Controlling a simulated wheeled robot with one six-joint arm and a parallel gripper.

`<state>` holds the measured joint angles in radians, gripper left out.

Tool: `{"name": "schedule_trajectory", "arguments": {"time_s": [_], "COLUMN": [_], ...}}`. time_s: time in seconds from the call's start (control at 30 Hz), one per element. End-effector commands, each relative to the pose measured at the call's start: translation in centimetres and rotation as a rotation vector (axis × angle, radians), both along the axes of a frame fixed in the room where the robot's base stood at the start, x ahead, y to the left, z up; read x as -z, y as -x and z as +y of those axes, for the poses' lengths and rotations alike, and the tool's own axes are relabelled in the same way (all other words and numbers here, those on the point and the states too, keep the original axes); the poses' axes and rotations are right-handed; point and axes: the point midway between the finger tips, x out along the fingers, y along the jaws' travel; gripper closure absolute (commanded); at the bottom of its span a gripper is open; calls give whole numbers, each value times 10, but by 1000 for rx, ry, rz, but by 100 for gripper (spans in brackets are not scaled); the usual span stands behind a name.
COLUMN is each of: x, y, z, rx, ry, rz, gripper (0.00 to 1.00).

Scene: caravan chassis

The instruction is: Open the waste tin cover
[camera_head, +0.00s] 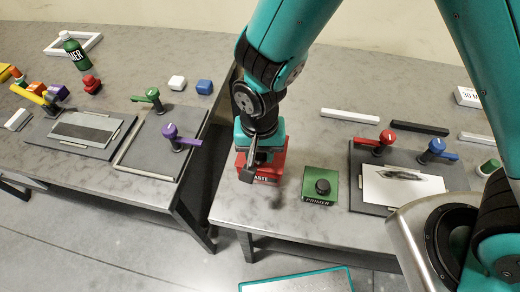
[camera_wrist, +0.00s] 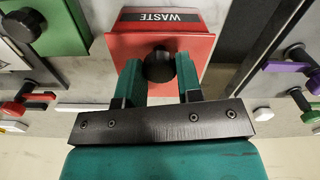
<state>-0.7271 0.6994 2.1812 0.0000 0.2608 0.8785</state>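The red waste tin (camera_head: 268,172) stands near the left front corner of the right table, and its label reads "WASTE" in the wrist view. In the wrist view the tin's red cover (camera_wrist: 190,48) has a round black knob (camera_wrist: 159,66). My gripper (camera_wrist: 160,72) is at the knob, with one teal finger on each side of it. The fingers are spread, and small gaps seem to show between them and the knob. I cannot tell whether either finger touches it. In the head view my gripper (camera_head: 252,172) hides much of the tin's top.
A green primer tin (camera_head: 320,186) with a black knob stands close to the right of the waste tin. Beyond it is a clamp board (camera_head: 360,200) with red and blue levers. A gap separates this table from the left table (camera_head: 150,195).

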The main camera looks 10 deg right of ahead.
Motion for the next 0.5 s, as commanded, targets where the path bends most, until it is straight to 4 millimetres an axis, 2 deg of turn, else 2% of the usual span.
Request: {"name": "schedule_trajectory", "arguments": {"time_s": [0.03,0.07,0.23,0.5], "x": [0,0,0,0], "y": [0,0,-7,-64], "z": [0,0,-2,-22], "rx": [0,0,3,6], "ry": [0,0,-1,-2], "rz": [0,0,-1,-3], "gripper": [94,100,100,100]}}
